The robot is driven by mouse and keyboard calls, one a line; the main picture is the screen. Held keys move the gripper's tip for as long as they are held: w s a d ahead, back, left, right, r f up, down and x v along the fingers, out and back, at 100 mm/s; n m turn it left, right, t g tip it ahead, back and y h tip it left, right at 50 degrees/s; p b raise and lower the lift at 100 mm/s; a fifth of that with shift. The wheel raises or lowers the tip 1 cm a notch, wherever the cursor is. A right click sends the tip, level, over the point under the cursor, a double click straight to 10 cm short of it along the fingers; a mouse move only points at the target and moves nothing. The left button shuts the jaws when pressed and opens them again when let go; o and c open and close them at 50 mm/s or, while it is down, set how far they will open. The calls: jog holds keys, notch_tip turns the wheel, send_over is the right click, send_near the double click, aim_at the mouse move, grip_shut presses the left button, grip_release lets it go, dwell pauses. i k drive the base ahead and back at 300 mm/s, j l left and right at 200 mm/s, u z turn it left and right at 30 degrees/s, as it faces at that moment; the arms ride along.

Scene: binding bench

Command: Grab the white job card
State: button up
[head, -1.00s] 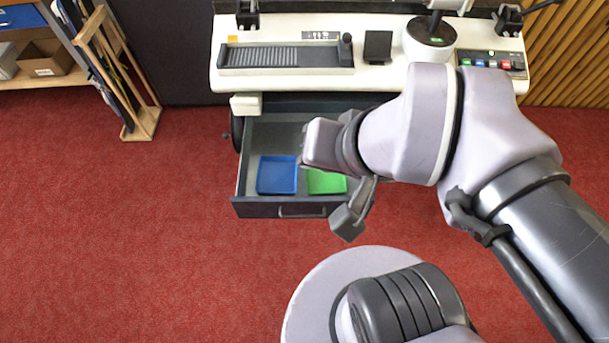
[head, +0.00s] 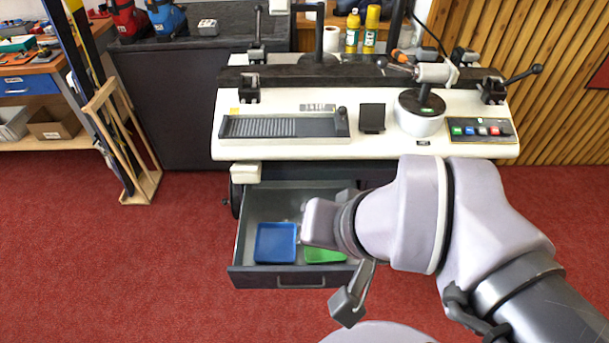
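I cannot make out a white job card in the head view. An open drawer (head: 246,277) under the bench holds a blue tray (head: 275,243) on its left and a green tray (head: 324,255) on its right. My wrist hides part of the drawer's right side and part of the green tray. The visible part of my gripper (head: 348,304) hangs at the drawer's front right corner, in front of it in the picture. Its fingers do not show clearly enough to tell whether it is open or shut.
The white binding bench (head: 290,148) carries a black ridged plate, a round device (head: 420,118) and a button panel (head: 482,130). A wooden rack (head: 143,190) stands at the left. Bottles (head: 371,30) stand behind the bench. Red carpet left of the drawer is clear.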

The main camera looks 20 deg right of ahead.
aim_at(204, 23)
jog(key=i+j+u, duration=0.3)
jog(key=j, duration=0.3)
jog(key=i+j+u, duration=0.3)
jog(key=j, duration=0.25)
jog(key=i+j+u, duration=0.3)
jog(key=i+j, duration=0.1)
jog(key=j, duration=0.1)
